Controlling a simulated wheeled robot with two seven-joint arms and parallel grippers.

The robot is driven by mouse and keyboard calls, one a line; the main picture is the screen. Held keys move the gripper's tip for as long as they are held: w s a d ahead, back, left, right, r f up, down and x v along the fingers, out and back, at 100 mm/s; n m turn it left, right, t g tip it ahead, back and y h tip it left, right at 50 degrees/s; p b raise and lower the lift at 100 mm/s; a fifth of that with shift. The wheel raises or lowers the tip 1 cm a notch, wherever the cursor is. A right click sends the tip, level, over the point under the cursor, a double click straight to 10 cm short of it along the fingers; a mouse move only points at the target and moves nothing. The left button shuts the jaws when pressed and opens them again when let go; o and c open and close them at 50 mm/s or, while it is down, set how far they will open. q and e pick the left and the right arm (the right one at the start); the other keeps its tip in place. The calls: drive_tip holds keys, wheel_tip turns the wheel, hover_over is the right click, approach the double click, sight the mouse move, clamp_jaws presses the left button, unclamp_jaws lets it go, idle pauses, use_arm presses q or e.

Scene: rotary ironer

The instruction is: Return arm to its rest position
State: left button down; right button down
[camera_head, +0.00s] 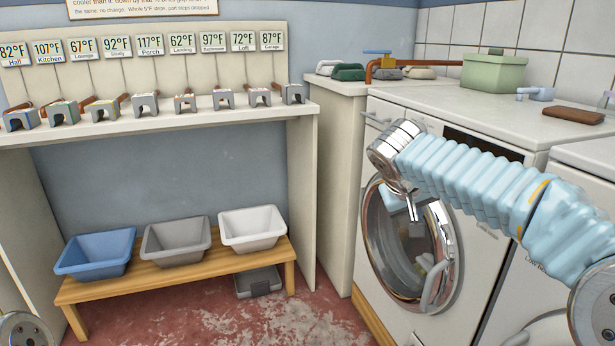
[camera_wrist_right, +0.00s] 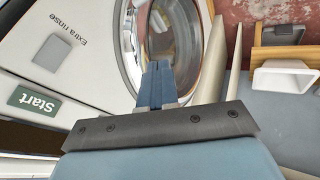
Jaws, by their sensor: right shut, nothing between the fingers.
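My right arm (camera_head: 475,180), in a light blue ribbed sleeve, reaches in from the right in the head view. Its right gripper (camera_head: 413,214) points down in front of the washing machine (camera_head: 470,255), near the round glass door (camera_head: 410,262). The right wrist view shows the two blue fingers (camera_wrist_right: 158,84) shut together and empty, over the door area. I cannot tell the gap between fingers and door. Only a round metal piece of my left arm shows at the lower left edge; its gripper is out of view.
A wooden bench (camera_head: 180,276) holds blue (camera_head: 97,254), grey (camera_head: 176,242) and white (camera_head: 252,229) tubs. Above, a shelf (camera_head: 160,120) carries several grey blocks under temperature labels. A green box (camera_head: 494,74) and brown block (camera_head: 573,115) sit on the machine top.

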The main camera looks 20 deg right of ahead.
drive_tip(key=w+a+f+n+g+y, duration=0.1)
drive_tip(key=a+f+y, duration=0.1)
drive_tip(key=a+f, duration=0.5)
drive_tip(key=a+f+n+y, duration=0.2)
drive_tip(key=f, duration=1)
drive_tip(key=w+a+f+n+g+y, duration=0.1)
drive_tip(key=a+f+y, duration=0.1)
drive_tip(key=a+f, duration=0.5)
drive_tip(key=s+a+f+m+y, duration=0.2)
drive_tip(key=s+a+f, duration=0.2)
drive_tip(key=s+f, duration=0.6)
drive_tip(key=s+a+f+m+g+y, duration=0.1)
drive_tip(key=s+a+f, duration=0.3)
drive_tip(key=s+f, duration=0.7)
wheel_tip(320, 180, down, 5)
drive_tip(key=shift+a+r+m+y, duration=0.2)
drive_tip(key=shift+m+y, duration=0.2)
drive_tip(key=shift+y, duration=0.2)
